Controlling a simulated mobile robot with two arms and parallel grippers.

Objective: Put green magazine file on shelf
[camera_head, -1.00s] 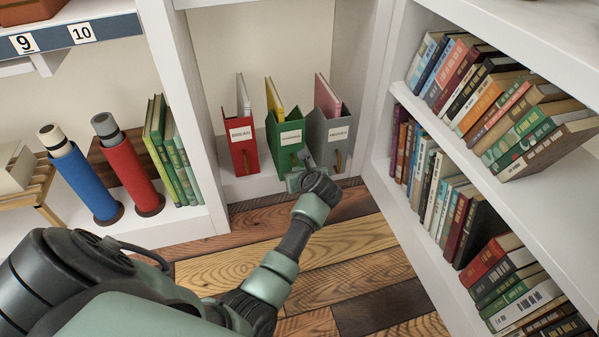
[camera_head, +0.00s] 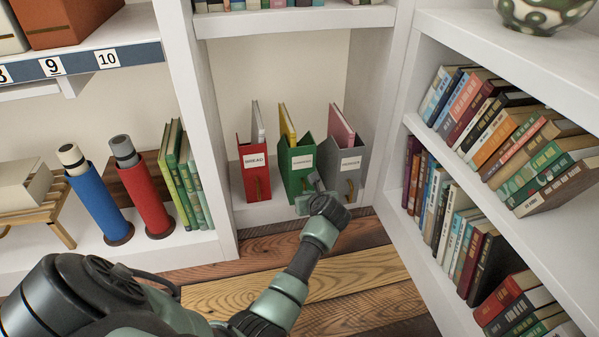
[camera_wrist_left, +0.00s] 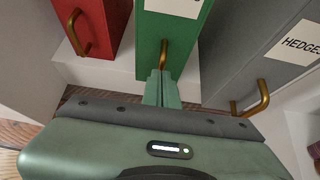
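The green magazine file (camera_head: 297,172) stands upright in the bottom bay of the white shelf, between a red file (camera_head: 254,172) and a grey file (camera_head: 341,168). It has a white label, a brass handle and a yellow item inside. My left gripper (camera_head: 313,192) is in front of its lower front. In the left wrist view the fingers (camera_wrist_left: 163,86) are close together at the lower end of the green file's handle (camera_wrist_left: 164,54) and appear shut on it. The fingertips partly hide the handle's lower end. My right gripper is not in view.
A shelf board (camera_head: 290,22) with books runs above the files. Bookshelves (camera_head: 455,137) close off the right side. Blue (camera_head: 97,205) and red (camera_head: 145,200) rolls and green books (camera_head: 184,178) stand left of the divider. Plank floor (camera_head: 352,268) lies in front.

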